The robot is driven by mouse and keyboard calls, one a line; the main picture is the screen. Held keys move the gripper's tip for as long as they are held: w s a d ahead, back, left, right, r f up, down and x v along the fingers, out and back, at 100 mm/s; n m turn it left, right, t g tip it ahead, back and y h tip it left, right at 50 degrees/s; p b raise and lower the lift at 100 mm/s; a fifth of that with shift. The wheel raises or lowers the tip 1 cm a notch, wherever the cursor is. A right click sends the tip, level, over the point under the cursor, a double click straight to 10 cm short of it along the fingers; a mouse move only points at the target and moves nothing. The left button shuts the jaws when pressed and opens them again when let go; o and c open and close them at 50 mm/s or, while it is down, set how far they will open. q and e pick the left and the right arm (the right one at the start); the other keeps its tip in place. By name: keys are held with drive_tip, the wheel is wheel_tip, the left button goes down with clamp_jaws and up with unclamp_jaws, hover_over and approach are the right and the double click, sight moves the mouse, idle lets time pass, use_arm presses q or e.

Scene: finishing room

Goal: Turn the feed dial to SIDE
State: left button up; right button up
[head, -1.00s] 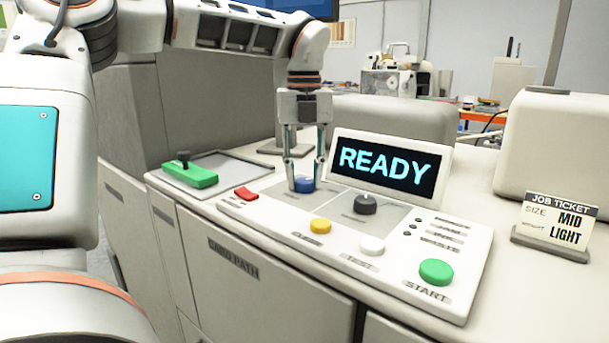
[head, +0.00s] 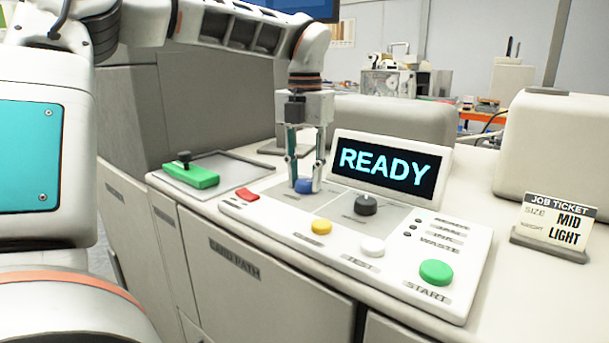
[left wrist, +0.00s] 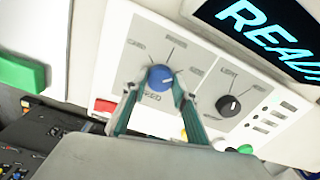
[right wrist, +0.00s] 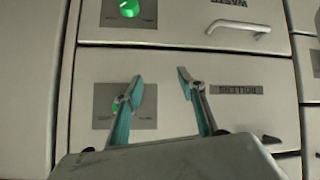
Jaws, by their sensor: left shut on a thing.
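The feed dial (head: 304,187) is a blue round knob on the sloped white control panel (head: 262,206). In the left wrist view the blue dial (left wrist: 160,79) has several small labels around it, too blurred to read surely, and "FEED" below it. A light mark shows at its upper left edge. My left gripper (head: 304,182) points down and is shut on the dial, a finger on each side; the fingertips also show in the left wrist view (left wrist: 158,88). My right gripper (right wrist: 155,85) is open and empty in front of grey drawers.
A black knob (head: 366,205) sits right of the dial. Red (head: 246,194), yellow (head: 321,227), white (head: 372,246) and green (head: 436,272) buttons lie nearby. The display (head: 386,172) reads READY. A job ticket (head: 556,226) stands at right, a green handle (head: 192,176) at left.

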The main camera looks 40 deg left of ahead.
sight(304, 181)
idle(0.4)
use_arm(q)
drive_tip(key=o, duration=1.1)
wheel_tip(304, 181, up, 12)
drive_tip(key=shift+r, duration=0.1)
